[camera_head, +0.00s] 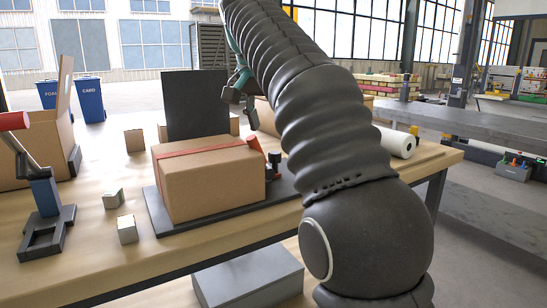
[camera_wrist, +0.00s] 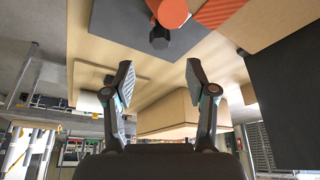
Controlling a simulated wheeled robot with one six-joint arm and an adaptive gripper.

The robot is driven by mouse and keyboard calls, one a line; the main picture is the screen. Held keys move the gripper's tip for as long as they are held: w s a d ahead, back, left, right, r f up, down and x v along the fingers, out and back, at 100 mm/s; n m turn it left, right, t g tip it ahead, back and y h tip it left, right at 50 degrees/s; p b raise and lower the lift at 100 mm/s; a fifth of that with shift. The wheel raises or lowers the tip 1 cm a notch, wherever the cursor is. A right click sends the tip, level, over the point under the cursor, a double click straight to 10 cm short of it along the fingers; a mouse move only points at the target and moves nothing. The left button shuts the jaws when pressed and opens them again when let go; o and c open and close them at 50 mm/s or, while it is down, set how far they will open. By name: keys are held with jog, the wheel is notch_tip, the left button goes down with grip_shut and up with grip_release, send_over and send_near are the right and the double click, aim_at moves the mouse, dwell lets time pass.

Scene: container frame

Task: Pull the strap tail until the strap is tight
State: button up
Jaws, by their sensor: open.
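A cardboard box (camera_head: 208,183) sits on a dark base plate (camera_head: 160,222) on the wooden table. A red strap (camera_head: 205,148) runs across its top. At the box's right top edge is a small red-orange piece (camera_head: 254,143), which may be the strap tail. Beside it is a dark post with a red part (camera_head: 274,160). My gripper (camera_head: 240,92) is above and behind the box, partly hidden by my arm. In the wrist view my gripper (camera_wrist: 160,88) is open and empty. An orange round part (camera_wrist: 172,12) and a red ribbed strip (camera_wrist: 218,11) show beyond the fingertips, apart from them.
A dark upright panel (camera_head: 197,104) stands behind the box. A red-handled tool on a stand (camera_head: 45,195) and small blocks (camera_head: 127,229) are to the left. A white roll (camera_head: 397,142) lies at the right. An open carton (camera_head: 50,140) stands far left.

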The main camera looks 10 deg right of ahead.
aim_at(275, 153)
jog(key=b+x, duration=0.2)
jog(key=x, duration=0.6)
grip_shut()
jog(key=shift+w, duration=0.1)
